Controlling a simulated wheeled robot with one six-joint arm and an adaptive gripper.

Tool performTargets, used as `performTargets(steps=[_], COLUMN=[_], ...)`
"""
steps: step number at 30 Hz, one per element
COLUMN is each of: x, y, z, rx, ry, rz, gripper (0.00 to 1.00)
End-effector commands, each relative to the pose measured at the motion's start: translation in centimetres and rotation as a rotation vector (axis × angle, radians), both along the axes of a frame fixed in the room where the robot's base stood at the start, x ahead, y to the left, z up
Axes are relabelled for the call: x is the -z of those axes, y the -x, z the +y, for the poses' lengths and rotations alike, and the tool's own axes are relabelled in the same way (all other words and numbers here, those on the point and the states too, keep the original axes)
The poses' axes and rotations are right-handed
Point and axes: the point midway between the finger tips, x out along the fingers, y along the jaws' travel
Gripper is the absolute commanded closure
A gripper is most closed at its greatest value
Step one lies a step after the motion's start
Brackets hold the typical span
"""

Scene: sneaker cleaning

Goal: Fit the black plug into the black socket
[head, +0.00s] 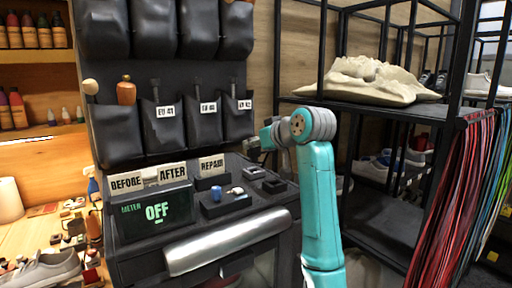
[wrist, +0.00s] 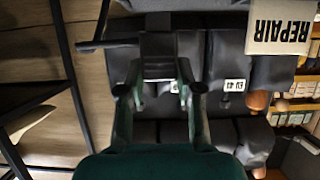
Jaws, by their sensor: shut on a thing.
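My gripper (wrist: 157,90) is shut on a dark thing, apparently the black plug (wrist: 158,68), between its fingertips in the wrist view. The plug's far end merges with the dark background there. I cannot tell which is the black socket. The plug is apart from both blocks. A meter (head: 152,211) on the cart reads OFF.
A blue piece (head: 217,193) and a white piece (head: 236,190) sit on the cart. Black hanging pouches (head: 204,122) rise at the back. A metal shelf rack (head: 385,110) stands at the right.

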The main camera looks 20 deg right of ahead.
Motion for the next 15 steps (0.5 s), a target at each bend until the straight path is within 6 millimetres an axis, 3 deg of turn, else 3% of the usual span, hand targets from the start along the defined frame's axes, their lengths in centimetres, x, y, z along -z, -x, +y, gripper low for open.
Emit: performTargets(steps=[15], x=[-1.1], y=[0.0], z=[0.0], rx=[0.000], ry=[0.000], rz=[-0.001], gripper=[0.96])
